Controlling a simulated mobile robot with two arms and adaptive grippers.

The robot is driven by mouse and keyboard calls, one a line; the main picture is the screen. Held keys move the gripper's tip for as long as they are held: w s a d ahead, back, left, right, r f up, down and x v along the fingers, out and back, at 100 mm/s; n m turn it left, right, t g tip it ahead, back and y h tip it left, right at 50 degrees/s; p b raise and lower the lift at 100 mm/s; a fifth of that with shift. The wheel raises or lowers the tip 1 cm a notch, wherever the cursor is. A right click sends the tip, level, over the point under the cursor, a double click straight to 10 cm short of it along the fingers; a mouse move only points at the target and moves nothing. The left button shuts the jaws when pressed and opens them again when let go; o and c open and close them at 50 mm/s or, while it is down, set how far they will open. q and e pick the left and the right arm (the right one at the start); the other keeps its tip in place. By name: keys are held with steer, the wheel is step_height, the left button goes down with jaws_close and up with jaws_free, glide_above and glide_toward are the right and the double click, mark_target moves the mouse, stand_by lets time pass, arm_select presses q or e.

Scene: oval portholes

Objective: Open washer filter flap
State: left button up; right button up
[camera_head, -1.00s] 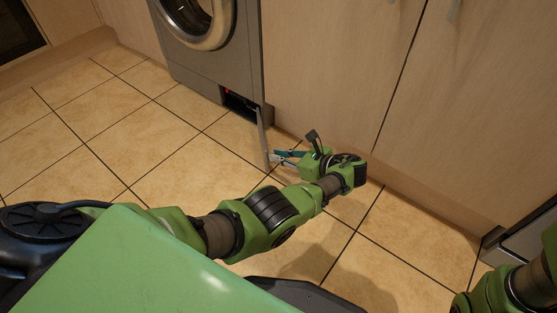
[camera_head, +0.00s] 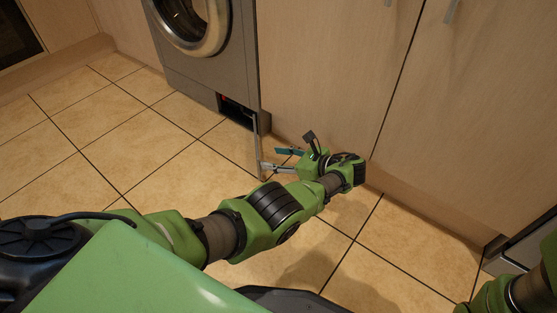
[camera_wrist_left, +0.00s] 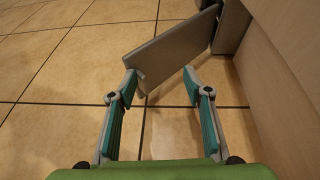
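The grey washer (camera_head: 205,65) stands at the top of the head view. Its filter flap (camera_head: 256,145) stands swung out from the low front corner, seen nearly edge-on, and the dark filter recess (camera_head: 238,112) is uncovered. In the left wrist view the flap (camera_wrist_left: 175,45) is a grey panel slanting beyond the fingers. My left gripper (camera_head: 269,158) is open beside the flap's outer end. In the wrist view its fingers (camera_wrist_left: 160,80) are spread, with the flap's near corner by the left fingertip; whether they touch is unclear. My right gripper is out of view.
Wooden cabinet fronts (camera_head: 325,80) and a plinth (camera_head: 415,190) stand close to the right of the washer and behind my left gripper. The tiled floor (camera_head: 130,140) in front of the washer is clear.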

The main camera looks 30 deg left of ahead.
arm_select(q)
steer(key=shift+w+a+r, duration=0.15)
steer(key=shift+w+r, duration=0.1)
steer(key=shift+w, duration=0.2)
steer(key=shift+d, duration=0.25)
steer(key=shift+c, duration=0.4)
steer(key=v, duration=0.7)
steer(key=shift+s+f, duration=0.1)
steer(key=shift+s, duration=0.25)
steer(key=shift+s+d, duration=0.1)
